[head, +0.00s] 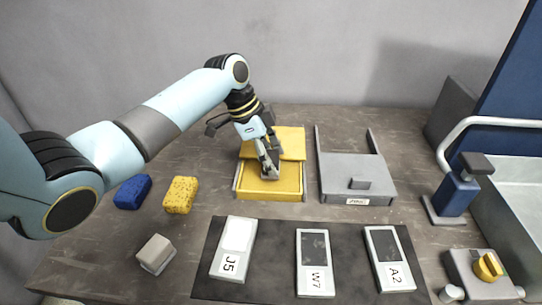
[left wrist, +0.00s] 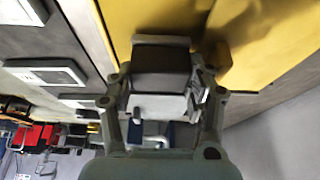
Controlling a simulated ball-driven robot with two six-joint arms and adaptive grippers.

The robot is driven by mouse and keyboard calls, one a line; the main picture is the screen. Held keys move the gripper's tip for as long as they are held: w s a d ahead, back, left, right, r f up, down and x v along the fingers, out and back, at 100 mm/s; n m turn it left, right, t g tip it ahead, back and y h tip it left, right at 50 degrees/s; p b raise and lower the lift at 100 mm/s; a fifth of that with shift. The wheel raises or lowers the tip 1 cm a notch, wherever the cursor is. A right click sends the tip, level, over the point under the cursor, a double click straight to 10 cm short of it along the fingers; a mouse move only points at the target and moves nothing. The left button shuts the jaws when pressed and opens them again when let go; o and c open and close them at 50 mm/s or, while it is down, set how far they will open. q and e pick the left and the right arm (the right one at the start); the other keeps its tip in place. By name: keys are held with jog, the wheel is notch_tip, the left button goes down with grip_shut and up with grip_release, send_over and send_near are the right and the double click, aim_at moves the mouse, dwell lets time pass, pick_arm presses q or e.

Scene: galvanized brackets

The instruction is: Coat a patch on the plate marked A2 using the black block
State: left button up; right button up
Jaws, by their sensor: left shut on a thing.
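My left gripper (head: 267,168) is shut on the black block (left wrist: 160,68), over the yellow tray (head: 304,182). In the head view the block is partly hidden by the fingers. Its pale lower part shows between the fingers in the left wrist view. I cannot tell whether it touches the yellow surface. The plate marked A2 (head: 401,276) lies at the right end of a dark mat (head: 275,288), with a dark grey rectangle on its face. My right gripper is not in view.
Plates J5 (head: 227,265) and W7 (head: 316,278) share the mat. A grey labelled tray (head: 335,170) stands right of the yellow one. A blue sponge (head: 132,192), yellow sponge (head: 180,195) and grey block (head: 155,254) lie left.

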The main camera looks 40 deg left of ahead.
aim_at(271, 156)
pick_arm(q)
jog(key=shift+f, duration=0.35)
dwell(0.3)
jog(key=shift+f+b, duration=0.1)
jog(key=shift+b, duration=0.2)
dwell(0.7)
jog(key=shift+s+f, duration=0.1)
dwell(0.4)
notch_tip(271, 156, up, 7)
jog(key=p, duration=0.7)
jog(key=shift+p, duration=0.3)
